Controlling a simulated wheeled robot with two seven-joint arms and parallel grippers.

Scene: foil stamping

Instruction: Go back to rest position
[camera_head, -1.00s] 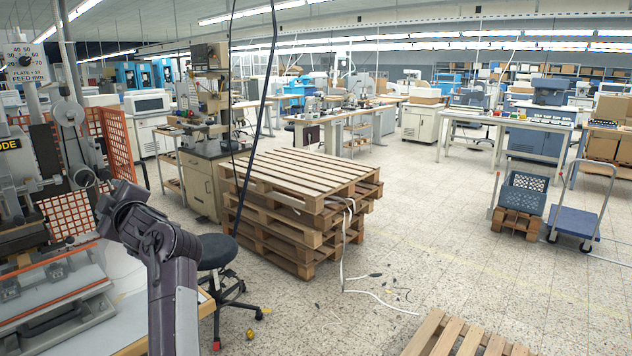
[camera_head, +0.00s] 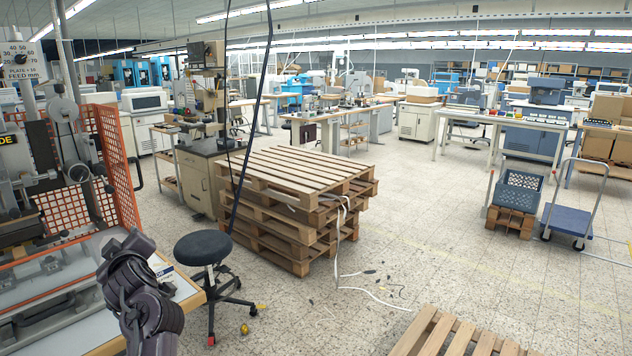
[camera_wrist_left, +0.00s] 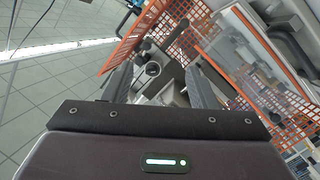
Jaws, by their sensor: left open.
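My left arm (camera_head: 140,295) is at the lower left of the head view, over the front of the worktable by the stamping machine. Its gripper cannot be made out there. In the left wrist view my left gripper (camera_wrist_left: 158,85) is open, with its two fingers apart and nothing between them. Beyond the fingers, parts of the stamping machine (camera_wrist_left: 158,70) and an orange mesh guard (camera_wrist_left: 150,35) show. My right gripper is in neither view.
The stamping machine (camera_head: 55,150) stands at the left, beside the orange guard (camera_head: 118,165). A black stool (camera_head: 203,248) stands close right of the worktable (camera_head: 185,287). A pallet stack (camera_head: 300,180) is in the middle. Open floor (camera_head: 450,240) lies to its right.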

